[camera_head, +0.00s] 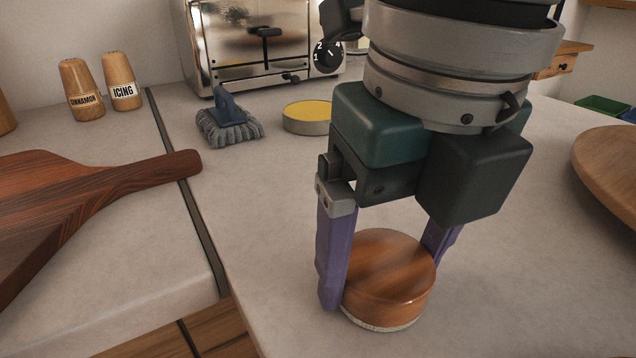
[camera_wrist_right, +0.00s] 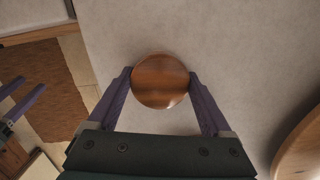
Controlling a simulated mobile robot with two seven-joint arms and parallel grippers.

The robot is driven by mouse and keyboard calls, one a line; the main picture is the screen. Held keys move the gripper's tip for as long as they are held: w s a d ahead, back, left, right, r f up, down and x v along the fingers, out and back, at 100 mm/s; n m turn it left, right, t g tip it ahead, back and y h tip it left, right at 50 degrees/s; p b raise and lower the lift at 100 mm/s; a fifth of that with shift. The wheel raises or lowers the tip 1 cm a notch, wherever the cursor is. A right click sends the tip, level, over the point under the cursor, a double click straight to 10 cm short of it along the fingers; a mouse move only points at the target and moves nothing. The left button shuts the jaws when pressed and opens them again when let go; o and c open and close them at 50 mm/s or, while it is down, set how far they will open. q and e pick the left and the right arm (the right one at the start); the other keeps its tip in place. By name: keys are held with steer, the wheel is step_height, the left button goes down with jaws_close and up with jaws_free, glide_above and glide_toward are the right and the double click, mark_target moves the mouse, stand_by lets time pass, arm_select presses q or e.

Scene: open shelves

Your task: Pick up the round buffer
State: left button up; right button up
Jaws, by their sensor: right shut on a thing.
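The round buffer (camera_head: 388,278) is a brown wooden disc with a pale pad on its underside. It is at the front of the light countertop in the head view and at upper middle in the right wrist view (camera_wrist_right: 160,81). My right gripper (camera_head: 385,275) points down with its purple fingers on either side of the buffer, shut on it. Whether the pad touches the countertop I cannot tell. In the right wrist view a purple-fingered gripper, my left (camera_wrist_right: 24,100), shows at the left edge, away from the buffer; its fingers are apart and empty.
A dark wooden board (camera_head: 70,200) lies at left. A blue mop-like brush (camera_head: 228,120) and a yellow-topped round tin (camera_head: 307,117) sit before the toaster (camera_head: 250,45). Cinnamon (camera_head: 80,90) and icing (camera_head: 121,81) shakers stand back left. A round wooden board (camera_head: 610,165) is at right.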

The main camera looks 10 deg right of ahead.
mark_target(386, 258)
steer(key=c, duration=0.6)
steer(key=shift+c, duration=0.2)
step_height(386, 258, up, 20)
steer(key=p, duration=1.3)
